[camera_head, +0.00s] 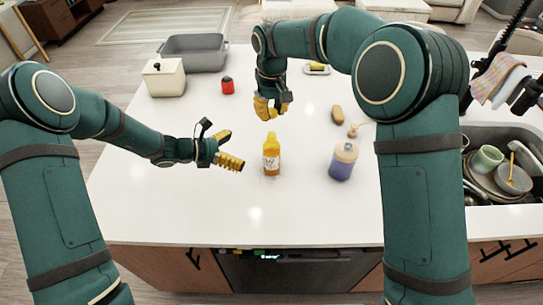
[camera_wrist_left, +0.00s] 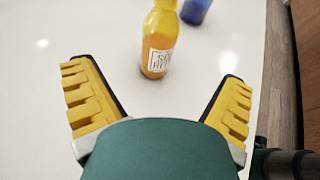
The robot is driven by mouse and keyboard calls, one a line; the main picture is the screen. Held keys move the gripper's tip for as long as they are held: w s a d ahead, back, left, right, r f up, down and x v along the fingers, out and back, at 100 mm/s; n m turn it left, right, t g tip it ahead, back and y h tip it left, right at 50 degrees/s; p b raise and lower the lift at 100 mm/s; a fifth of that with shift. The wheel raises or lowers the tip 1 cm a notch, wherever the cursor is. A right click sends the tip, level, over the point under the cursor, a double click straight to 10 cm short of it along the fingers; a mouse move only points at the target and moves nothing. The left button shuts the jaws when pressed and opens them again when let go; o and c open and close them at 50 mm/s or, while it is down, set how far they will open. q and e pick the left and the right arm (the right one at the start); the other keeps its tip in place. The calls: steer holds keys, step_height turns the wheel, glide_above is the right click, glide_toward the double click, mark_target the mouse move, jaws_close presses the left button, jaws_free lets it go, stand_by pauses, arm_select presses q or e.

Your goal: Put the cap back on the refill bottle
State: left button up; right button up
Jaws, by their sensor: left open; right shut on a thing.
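The refill bottle (camera_head: 271,162) stands upright on the white island top, orange with a yellow upper part and a white label. The left wrist view shows its lower part (camera_wrist_left: 158,50), with its top cut off by the frame edge. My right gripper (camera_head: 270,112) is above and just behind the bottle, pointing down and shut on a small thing. That thing is mostly hidden by the fingers; it appears to be the cap. My left gripper (camera_head: 231,149) is open and empty, left of the bottle and apart from it. Its two yellow fingers (camera_wrist_left: 158,100) spread wide in the wrist view.
A brown brush (camera_head: 337,115), a red container (camera_head: 227,87), a cream box (camera_head: 164,79) and a grey tub (camera_head: 193,47) sit further back. The sink (camera_head: 473,140) with dishes is at right. The front counter is clear.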

mark_target(272, 150)
arm_select(q)
steer(key=shift+d, duration=0.1)
steer(key=x, duration=1.2)
steer(key=shift+s+f, duration=0.1)
steer(key=c, duration=1.4)
